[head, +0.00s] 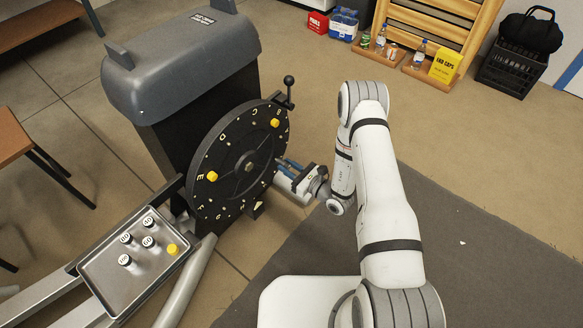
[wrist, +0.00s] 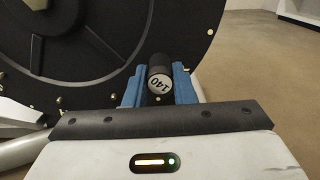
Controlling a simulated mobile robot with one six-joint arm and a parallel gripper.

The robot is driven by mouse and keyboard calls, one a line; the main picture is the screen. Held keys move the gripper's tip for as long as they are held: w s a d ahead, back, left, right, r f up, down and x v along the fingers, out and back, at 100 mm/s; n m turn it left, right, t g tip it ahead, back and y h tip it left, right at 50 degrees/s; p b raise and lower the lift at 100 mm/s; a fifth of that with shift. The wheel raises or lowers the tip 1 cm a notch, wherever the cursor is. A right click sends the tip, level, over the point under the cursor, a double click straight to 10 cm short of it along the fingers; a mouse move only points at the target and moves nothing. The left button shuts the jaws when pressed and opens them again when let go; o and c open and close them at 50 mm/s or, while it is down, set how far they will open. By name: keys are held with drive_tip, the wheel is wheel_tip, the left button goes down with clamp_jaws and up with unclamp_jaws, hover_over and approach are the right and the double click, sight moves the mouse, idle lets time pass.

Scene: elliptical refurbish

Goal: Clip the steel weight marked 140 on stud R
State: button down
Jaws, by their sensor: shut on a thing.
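My gripper (head: 287,167) is at the right edge of the big dark wheel (head: 228,160), fingers pointing toward it. Stud R cannot be made out near the gripper. Small brass studs show along the rim.
Yellow pieces sit on the wheel near B (head: 275,123) and E (head: 211,176). A metal tray (head: 112,291) at lower left holds several white-topped weights and a yellow piece (head: 172,249). A lever with a black knob (head: 289,80) stands at the wheel's top right. Floor right of my arm is clear.

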drive_tip(key=shift+w+a, duration=0.3)
drive_tip(key=shift+a, duration=0.1)
idle(0.4)
drive_tip(key=c, duration=1.1)
unclamp_jaws()
drive_tip(key=p+v, duration=0.1)
drive_tip(key=v, duration=0.6)
drive_tip(key=shift+s+d+p, duration=0.25)
drive_tip(key=shift+d+p, duration=0.1)
drive_tip(key=shift+p, duration=0.05)
